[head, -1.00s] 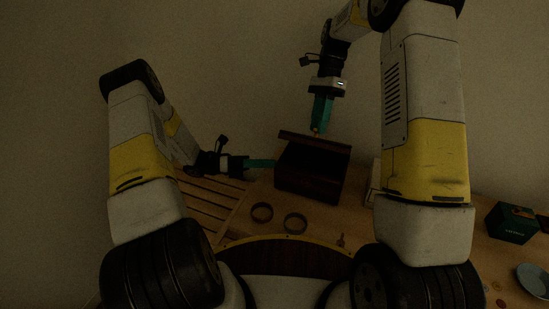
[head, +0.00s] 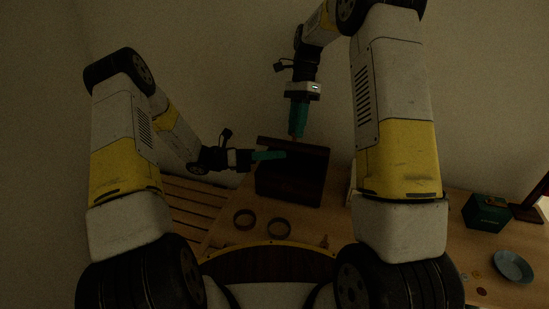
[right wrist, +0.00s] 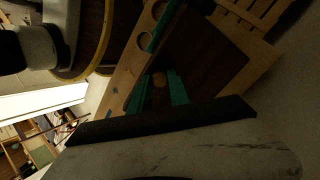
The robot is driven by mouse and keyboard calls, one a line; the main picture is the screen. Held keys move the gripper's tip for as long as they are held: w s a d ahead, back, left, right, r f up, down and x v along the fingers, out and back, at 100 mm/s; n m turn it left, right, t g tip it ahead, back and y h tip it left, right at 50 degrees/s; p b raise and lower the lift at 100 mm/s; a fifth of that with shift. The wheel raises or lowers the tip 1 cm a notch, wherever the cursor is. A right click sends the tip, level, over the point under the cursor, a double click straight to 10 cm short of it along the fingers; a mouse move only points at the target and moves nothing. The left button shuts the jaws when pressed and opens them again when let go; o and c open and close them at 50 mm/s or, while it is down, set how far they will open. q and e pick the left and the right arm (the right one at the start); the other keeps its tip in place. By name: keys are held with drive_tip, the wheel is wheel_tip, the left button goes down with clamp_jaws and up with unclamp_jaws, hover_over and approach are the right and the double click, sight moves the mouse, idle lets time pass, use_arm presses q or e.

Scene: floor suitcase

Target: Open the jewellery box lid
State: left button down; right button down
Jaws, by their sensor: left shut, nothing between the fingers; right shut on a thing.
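The dark brown jewellery box (head: 288,189) stands on the wooden table in the head view, its lid (head: 266,141) raised at the back and its inside dark. My right gripper (head: 296,138) reaches down from above to the lid's upper edge. My left gripper (head: 284,155) is shut and empty. Its teal fingers overlap the box's opening from the left, near the lid; whether they touch the lid cannot be told.
A slatted wooden surface (head: 186,206) is at the left. A green box (head: 487,212) and a blue-grey bowl (head: 513,266) are at the right. My right forearm hides part of the table.

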drive_tip(key=shift+w+d+f, duration=0.15)
drive_tip(key=shift+d, duration=0.05)
use_arm(q)
drive_tip(key=shift+w+d+r, duration=0.1)
drive_tip(key=shift+w+r, duration=0.35)
drive_tip(key=shift+r, duration=0.2)
drive_tip(key=shift+w+r, duration=0.15)
drive_tip(key=shift+r, duration=0.05)
use_arm(e)
drive_tip(key=shift+a+f, duration=0.1)
drive_tip(key=c, duration=1.4)
unclamp_jaws()
drive_tip(key=shift+o, duration=0.8)
drive_tip(key=shift+a, duration=0.1)
use_arm(q)
drive_tip(key=shift+w, duration=0.1)
